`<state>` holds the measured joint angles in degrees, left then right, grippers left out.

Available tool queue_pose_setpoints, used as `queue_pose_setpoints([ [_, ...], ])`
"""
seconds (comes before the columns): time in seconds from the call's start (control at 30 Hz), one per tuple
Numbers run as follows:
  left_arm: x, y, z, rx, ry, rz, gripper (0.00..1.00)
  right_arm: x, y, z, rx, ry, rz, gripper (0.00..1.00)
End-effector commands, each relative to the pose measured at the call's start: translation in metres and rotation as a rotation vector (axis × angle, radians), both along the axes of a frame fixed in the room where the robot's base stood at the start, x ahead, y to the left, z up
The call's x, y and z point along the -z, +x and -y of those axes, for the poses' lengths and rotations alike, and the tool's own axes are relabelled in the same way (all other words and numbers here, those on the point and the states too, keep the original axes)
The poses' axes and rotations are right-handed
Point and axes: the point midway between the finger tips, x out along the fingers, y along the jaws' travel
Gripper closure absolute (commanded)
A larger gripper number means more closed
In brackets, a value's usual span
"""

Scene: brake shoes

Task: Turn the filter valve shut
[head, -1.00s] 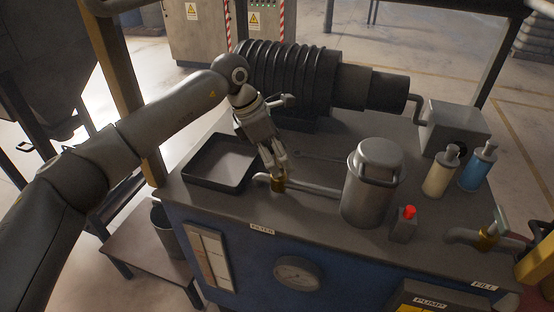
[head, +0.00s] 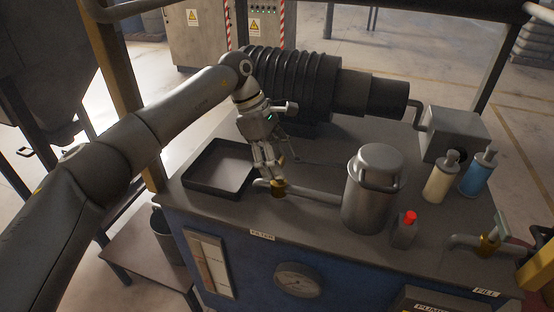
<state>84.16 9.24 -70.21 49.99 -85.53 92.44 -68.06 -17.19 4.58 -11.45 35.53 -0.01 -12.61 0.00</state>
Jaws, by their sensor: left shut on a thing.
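The filter valve has a brass body (head: 279,188) on the grey pipe between the black tray and the metal canister, above the FILTER label (head: 262,235). My left gripper (head: 269,172) reaches down from the upper left, just above the brass body. Its fingers are shut on the valve's handle, which they mostly hide. A small brass-coloured part shows just right of the fingertips. The handle's exact angle cannot be told. My right gripper is not in view.
A black tray (head: 221,189) lies left of the valve and a metal canister (head: 365,200) stands right of it. A red-button box (head: 404,232), two pump bottles and the FILL valve (head: 487,243) are farther right. The ribbed black motor (head: 290,85) stands behind.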

Motion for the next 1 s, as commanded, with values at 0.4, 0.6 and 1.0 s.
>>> queue_pose_setpoints([
  [0.4,-0.001,0.001,0.0,0.005,0.001,0.005,0.32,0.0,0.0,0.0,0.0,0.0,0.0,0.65],
  [0.6,-0.001,0.0,0.0,0.004,0.0,0.003,0.18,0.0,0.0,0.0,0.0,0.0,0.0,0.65],
  [1.0,-0.015,0.003,-0.005,0.001,-0.001,0.005,0.18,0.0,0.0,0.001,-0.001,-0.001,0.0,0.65],
])
